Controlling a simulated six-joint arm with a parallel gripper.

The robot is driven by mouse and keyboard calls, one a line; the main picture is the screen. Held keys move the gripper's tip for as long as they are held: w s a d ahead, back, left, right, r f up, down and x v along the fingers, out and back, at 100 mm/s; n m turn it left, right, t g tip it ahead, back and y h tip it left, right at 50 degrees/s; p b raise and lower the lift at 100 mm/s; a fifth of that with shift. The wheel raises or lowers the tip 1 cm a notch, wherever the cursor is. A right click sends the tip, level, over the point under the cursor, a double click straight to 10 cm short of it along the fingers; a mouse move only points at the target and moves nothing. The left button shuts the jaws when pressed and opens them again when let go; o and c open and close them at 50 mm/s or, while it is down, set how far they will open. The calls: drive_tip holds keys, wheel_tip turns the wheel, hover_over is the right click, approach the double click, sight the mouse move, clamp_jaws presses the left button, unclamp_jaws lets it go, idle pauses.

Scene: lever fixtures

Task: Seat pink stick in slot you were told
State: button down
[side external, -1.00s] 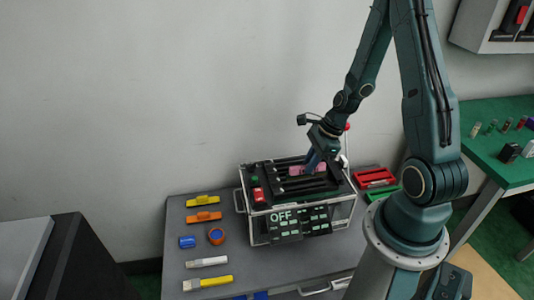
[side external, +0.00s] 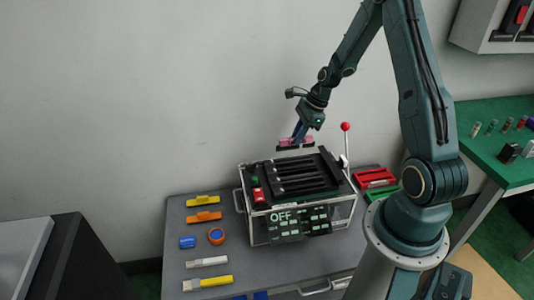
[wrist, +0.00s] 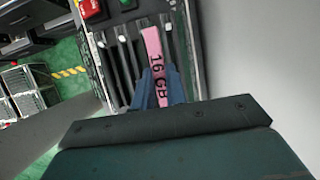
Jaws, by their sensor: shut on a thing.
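My gripper (side external: 299,134) is shut on the pink stick (side external: 285,142) and holds it in the air above the black slotted board (side external: 295,175). In the wrist view the pink stick (wrist: 154,50) reads "16 GB" and sits between the blue fingertips (wrist: 159,88). The board's parallel slots (wrist: 122,65) show beside and below it. The stick is apart from the board in the side view. The board lies on top of a clear-sided case with a display (side external: 281,217) that reads "OFF".
A lever with a red knob (side external: 345,127) stands upright at the case's right. Red (side external: 257,195) and green buttons are at its left. Yellow and orange pieces, a blue block, a tape roll and brushes lie on the table's left. Red (side external: 374,178) and green trays lie right.

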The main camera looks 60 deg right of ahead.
drive_tip(key=shift+w+d+r, duration=0.35)
drive_tip(key=shift+w+d, duration=0.4)
drive_tip(key=shift+d, duration=0.1)
drive_tip(key=shift+f, duration=0.25)
drive_tip(key=shift+f, duration=2.65)
drive_tip(key=shift+f, duration=1.65)
drive_tip(key=c, duration=1.3)
unclamp_jaws()
drive_tip(key=shift+c, duration=0.2)
drive_tip(key=shift+r, duration=0.1)
drive_tip(key=v, duration=1.3)
drive_tip(key=shift+r, duration=0.3)
drive_tip(key=shift+s+d, duration=0.1)
